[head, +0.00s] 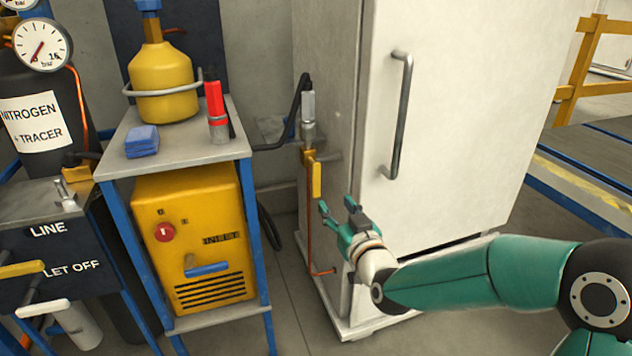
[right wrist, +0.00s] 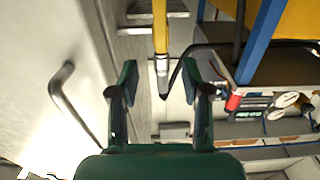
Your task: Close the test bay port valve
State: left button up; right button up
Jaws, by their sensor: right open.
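The valve's yellow lever (head: 317,180) hangs down along the copper pipe (head: 309,215) on the left side of the white cabinet. Above it, a grey coupling (head: 308,106) with a black hose stands upright. My right gripper (head: 337,207) is open and empty, below and to the right of the lever, apart from it in the head view. In the right wrist view, the yellow lever (right wrist: 160,28) shows at the top middle, beyond the gap between the open fingers (right wrist: 160,78). I cannot tell the exact depth between them. My left gripper is not in view.
The white cabinet (head: 450,110) with its grey handle (head: 399,115) stands close to my right arm. A blue-framed cart (head: 185,152) holds a yellow cylinder (head: 163,80) and a yellow machine (head: 195,235). Bare floor (head: 290,290) lies between cart and cabinet.

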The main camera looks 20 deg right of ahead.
aim_at(317, 179)
jog(key=w, duration=0.4)
jog(key=w+b, duration=0.1)
jog(key=w, duration=0.8)
jog(key=shift+w+a+f, duration=0.1)
jog(key=shift+w+a, duration=0.15)
jog(key=shift+a, duration=0.05)
grip_shut()
